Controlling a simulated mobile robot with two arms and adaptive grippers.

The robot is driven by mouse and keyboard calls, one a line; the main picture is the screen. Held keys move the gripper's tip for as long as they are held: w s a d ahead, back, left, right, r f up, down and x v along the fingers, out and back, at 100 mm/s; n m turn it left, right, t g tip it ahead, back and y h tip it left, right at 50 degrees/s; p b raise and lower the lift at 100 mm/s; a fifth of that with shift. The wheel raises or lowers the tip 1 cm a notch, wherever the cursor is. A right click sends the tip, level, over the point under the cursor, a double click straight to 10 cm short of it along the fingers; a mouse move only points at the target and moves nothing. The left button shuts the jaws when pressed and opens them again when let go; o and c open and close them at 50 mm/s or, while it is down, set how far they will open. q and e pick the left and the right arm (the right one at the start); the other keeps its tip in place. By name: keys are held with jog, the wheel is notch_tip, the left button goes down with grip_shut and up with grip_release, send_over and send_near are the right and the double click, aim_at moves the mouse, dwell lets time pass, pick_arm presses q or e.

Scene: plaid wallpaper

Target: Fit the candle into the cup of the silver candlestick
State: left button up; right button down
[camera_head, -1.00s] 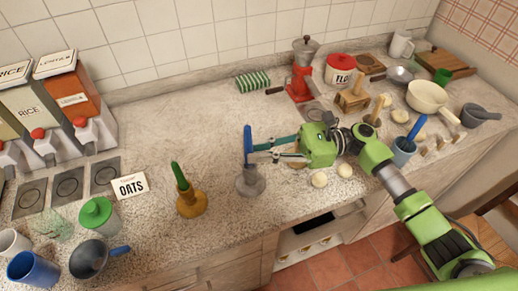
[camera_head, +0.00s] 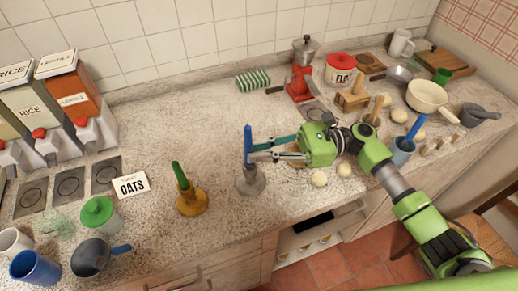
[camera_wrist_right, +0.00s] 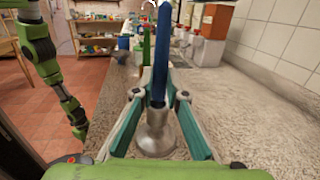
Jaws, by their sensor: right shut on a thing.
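The blue candle (camera_head: 248,142) stands roughly upright between the fingers of my right gripper (camera_head: 250,153), which is shut on it. The silver candlestick (camera_head: 251,183) stands on the counter directly below. In the right wrist view the candle (camera_wrist_right: 160,55) rises above the candlestick's cup (camera_wrist_right: 156,120). Its lower end is at the cup's mouth; I cannot tell how deep it sits. My left arm shows at the left of the right wrist view, with its end (camera_wrist_right: 80,131) too small to read.
A yellow candlestick with a green candle (camera_head: 188,195) stands to the left. Pale dough balls (camera_head: 319,179) lie right of the silver candlestick, near the front edge. A red coffee grinder (camera_head: 300,84) and a striped cloth (camera_head: 253,81) are behind.

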dwell(0.4)
jog(key=shift+f+b, duration=0.65)
jog(key=shift+f, duration=0.6)
jog(key=shift+r, duration=0.1)
jog(key=shift+r+p, duration=0.8)
jog(key=shift+p, duration=0.1)
jog(key=shift+p, duration=0.4)
dwell(1.3)
jog(key=shift+f+b, duration=0.55)
jog(key=shift+f, duration=0.3)
jog(key=c, duration=2)
grip_release()
jog(key=shift+o, duration=0.2)
jog(key=shift+f, duration=0.1)
